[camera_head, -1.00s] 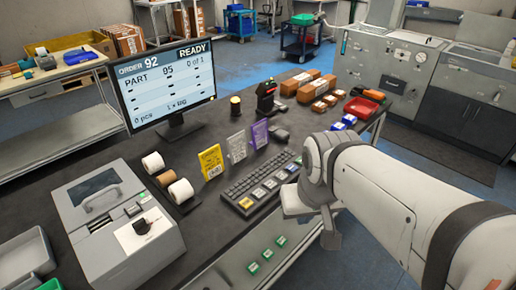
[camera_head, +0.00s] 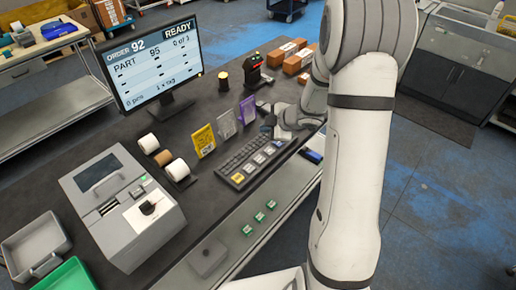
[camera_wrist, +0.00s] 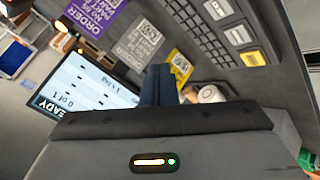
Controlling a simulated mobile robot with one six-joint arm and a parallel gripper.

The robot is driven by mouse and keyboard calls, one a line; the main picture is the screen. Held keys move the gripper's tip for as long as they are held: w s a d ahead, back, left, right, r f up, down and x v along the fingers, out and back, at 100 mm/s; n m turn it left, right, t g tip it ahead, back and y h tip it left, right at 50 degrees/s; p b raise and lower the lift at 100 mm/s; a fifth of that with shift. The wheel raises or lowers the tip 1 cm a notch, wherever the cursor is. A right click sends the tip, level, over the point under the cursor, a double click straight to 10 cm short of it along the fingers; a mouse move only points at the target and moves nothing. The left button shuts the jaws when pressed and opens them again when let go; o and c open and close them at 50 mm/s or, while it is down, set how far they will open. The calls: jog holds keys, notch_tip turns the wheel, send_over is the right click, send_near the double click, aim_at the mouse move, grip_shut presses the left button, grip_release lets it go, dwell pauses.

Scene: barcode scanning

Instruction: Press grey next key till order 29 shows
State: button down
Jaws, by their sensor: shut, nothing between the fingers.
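The monitor (camera_head: 155,65) reads ORDER 92, PART 95, 0 of 1 and READY. The keyboard (camera_head: 243,152) lies on the dark counter, with a row of larger keys along its front edge, the yellow one (camera_head: 237,178) at the near end. In the wrist view, a grey key (camera_wrist: 239,35) sits beside the yellow key (camera_wrist: 252,58); key labels are too small to read. My gripper (camera_head: 266,129) is beyond the far right end of the keyboard, apart from the large keys. In the wrist view its dark fingers (camera_wrist: 158,84) are together and empty.
Yellow (camera_head: 203,141), grey (camera_head: 226,124) and purple (camera_head: 247,110) order cards stand behind the keyboard. Paper rolls (camera_head: 178,170) and a printer (camera_head: 125,205) are to the left. A scanner-like device (camera_head: 254,72) and cardboard boxes (camera_head: 298,62) are at the back.

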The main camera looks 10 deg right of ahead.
jog(key=shift+s+a+f+n+g+y, duration=0.5)
jog(key=shift+s+a+f+n+y, duration=0.2)
jog(key=shift+f+y, duration=0.15)
jog(key=shift+w+f, duration=0.1)
jog(key=shift+f, duration=0.05)
jog(key=b, duration=0.8)
send_over(263, 160)
notch_tip(263, 160, down, 7)
jog(key=shift+a+f, duration=0.1)
jog(key=shift+a, duration=0.05)
jog(key=shift+f, duration=0.65)
dwell(0.6)
jog(key=shift+f, duration=0.4)
jog(key=shift+f+b, duration=0.45)
dwell(0.5)
jog(key=shift+r, duration=0.15)
jog(key=shift+r+p, duration=0.75)
jog(key=shift+p, duration=0.25)
